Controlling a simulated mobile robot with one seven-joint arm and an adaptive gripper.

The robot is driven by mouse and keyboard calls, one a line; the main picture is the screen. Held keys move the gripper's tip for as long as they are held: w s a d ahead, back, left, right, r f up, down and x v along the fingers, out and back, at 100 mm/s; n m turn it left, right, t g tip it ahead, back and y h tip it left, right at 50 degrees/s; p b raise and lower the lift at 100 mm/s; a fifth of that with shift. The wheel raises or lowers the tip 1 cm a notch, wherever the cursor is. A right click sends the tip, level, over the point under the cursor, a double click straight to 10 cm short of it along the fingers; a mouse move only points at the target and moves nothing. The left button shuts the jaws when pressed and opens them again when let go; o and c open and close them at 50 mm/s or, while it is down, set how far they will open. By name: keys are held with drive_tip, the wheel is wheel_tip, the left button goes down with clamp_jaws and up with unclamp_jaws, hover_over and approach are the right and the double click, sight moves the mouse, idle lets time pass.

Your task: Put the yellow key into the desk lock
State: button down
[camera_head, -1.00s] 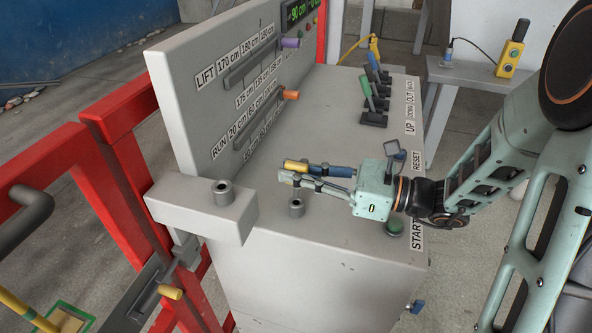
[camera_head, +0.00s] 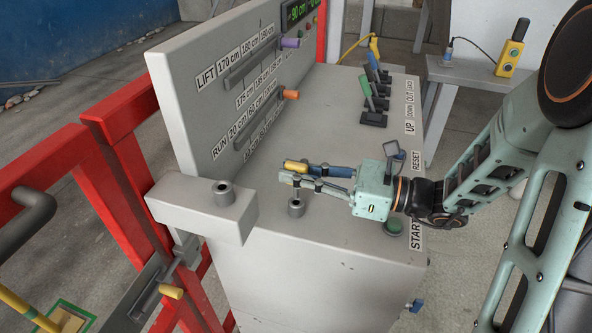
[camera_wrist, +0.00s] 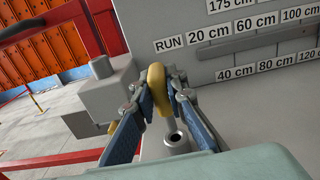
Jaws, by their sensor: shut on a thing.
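My gripper (camera_head: 290,174) is shut on the yellow key (camera_head: 296,166) and holds it above the desk top. In the wrist view the yellow key (camera_wrist: 157,88) stands between the two blue finger pads. A grey cylindrical lock with a dark hole (camera_head: 296,207) stands on the desk, just below the key in the head view. A second grey cylinder (camera_head: 223,192) sits on the box at the desk's left corner.
The upright panel (camera_head: 200,110) with orange and purple slider knobs rises behind my gripper. Several levers (camera_head: 372,95) stand at the back right of the desk, and a green button (camera_head: 393,226) lies below my wrist. A red gate (camera_head: 90,190) stands at the left.

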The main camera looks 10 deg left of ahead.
sight(299, 188)
drive_tip(key=shift+f+b, duration=1.4)
drive_tip(key=shift+f, duration=0.6)
drive_tip(key=c, duration=1.9)
unclamp_jaws()
wheel_tip(299, 188, up, 10)
